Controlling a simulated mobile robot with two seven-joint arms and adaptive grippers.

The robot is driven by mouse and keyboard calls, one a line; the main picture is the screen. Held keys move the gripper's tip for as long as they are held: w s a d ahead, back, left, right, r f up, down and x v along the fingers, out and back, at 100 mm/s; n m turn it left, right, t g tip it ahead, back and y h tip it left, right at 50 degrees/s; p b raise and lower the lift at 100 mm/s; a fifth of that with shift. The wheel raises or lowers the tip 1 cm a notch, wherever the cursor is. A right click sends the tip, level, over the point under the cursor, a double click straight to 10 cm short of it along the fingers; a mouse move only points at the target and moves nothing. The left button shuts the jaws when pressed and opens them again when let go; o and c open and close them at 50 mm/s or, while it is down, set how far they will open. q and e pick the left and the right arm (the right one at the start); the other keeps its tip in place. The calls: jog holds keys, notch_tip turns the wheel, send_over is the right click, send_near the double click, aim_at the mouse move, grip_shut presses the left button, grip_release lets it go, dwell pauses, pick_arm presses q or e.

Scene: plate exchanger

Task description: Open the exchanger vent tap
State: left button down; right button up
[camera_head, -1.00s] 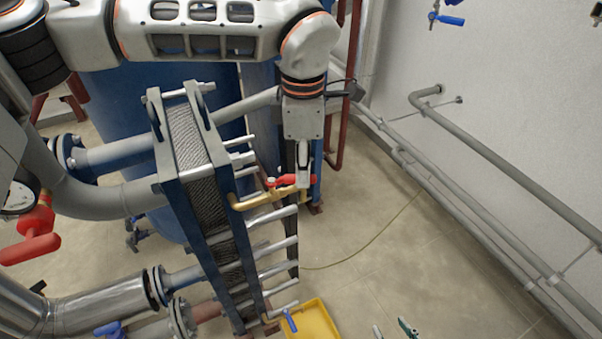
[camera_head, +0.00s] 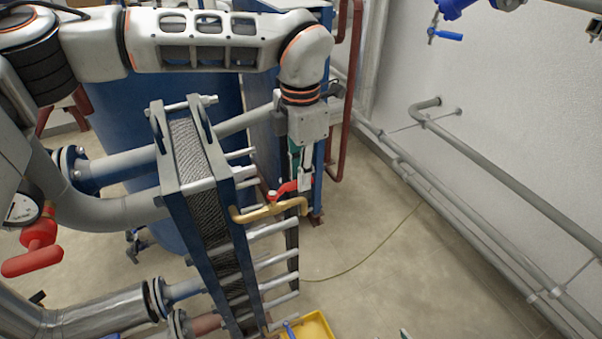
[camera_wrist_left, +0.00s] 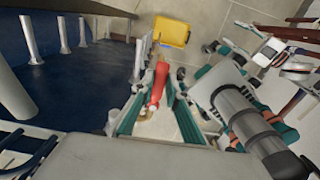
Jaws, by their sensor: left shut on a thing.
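The vent tap is a red lever (camera_head: 283,191) on a bent brass pipe (camera_head: 258,213) at the right side of the plate exchanger (camera_head: 200,150). My left gripper (camera_head: 304,181) reaches down from above and is shut on the lever near its outer end. In the left wrist view the red lever (camera_wrist_left: 157,85) lies between the teal fingers of my left gripper (camera_wrist_left: 157,112). The gripper partly covers the lever's end. Only a small tip of my right gripper (camera_head: 404,333) shows at the bottom edge of the head view.
Silver tie rods (camera_head: 268,229) stick out just below the brass pipe. A yellow tray (camera_head: 318,327) sits on the floor below; it also shows in the left wrist view (camera_wrist_left: 172,31). A blue tank (camera_head: 115,110) stands behind. Grey pipes (camera_head: 500,170) run along the right wall.

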pick_arm(q)
jog(key=shift+w+r, duration=0.1)
jog(key=shift+r, duration=0.05)
jog(key=c, duration=2)
grip_release()
